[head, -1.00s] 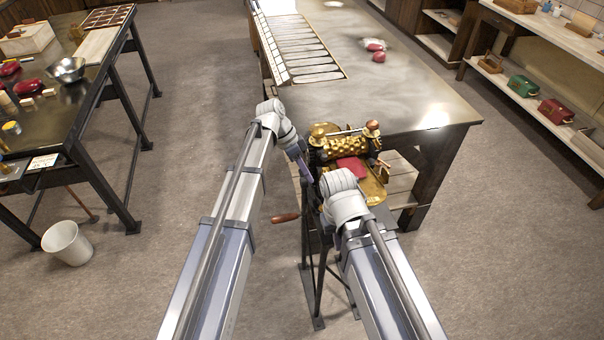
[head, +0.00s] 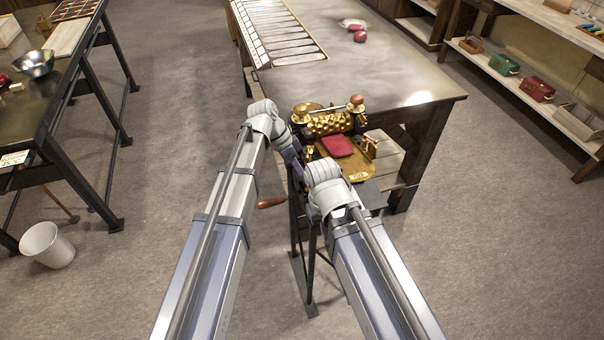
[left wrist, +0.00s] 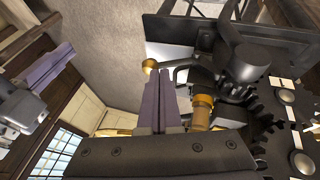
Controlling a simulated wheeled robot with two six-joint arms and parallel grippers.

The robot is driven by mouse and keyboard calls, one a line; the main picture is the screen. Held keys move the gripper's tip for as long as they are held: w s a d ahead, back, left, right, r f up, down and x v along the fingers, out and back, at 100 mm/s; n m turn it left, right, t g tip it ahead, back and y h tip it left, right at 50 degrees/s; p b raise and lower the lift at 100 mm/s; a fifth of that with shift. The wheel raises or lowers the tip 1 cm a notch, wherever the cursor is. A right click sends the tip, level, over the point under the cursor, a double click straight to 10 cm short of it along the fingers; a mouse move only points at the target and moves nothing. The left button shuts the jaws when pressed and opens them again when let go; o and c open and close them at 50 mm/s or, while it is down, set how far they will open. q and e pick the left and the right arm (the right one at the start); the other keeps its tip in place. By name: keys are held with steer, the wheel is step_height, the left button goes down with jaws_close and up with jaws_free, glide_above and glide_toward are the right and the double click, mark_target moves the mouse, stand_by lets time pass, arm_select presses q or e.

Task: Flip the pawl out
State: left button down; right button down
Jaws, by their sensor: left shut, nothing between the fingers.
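The brass drop roller machine (head: 335,125) stands on a dark stand at the near end of the table. In the left wrist view, a dark lever, likely the pawl (left wrist: 182,64), ends in a brass ball (left wrist: 149,66) beside the toothed gear (left wrist: 262,125). My left gripper (left wrist: 160,85) is shut and empty, its purple fingertips close to the lever near the ball; contact cannot be told. In the head view the left gripper (head: 291,157) is at the machine's left side. My right gripper's purple finger (left wrist: 42,70) shows at left in the wrist view; its opening is unclear.
A red slab (head: 337,146) lies on the machine's brass tray (head: 358,170). A wooden crank handle (head: 271,202) sticks out at the left. The metal table (head: 400,75) is behind. A white bucket (head: 47,244) stands on open floor at left.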

arm_select(q)
steer(key=shift+s+f, duration=0.1)
steer(key=shift+s, duration=0.05)
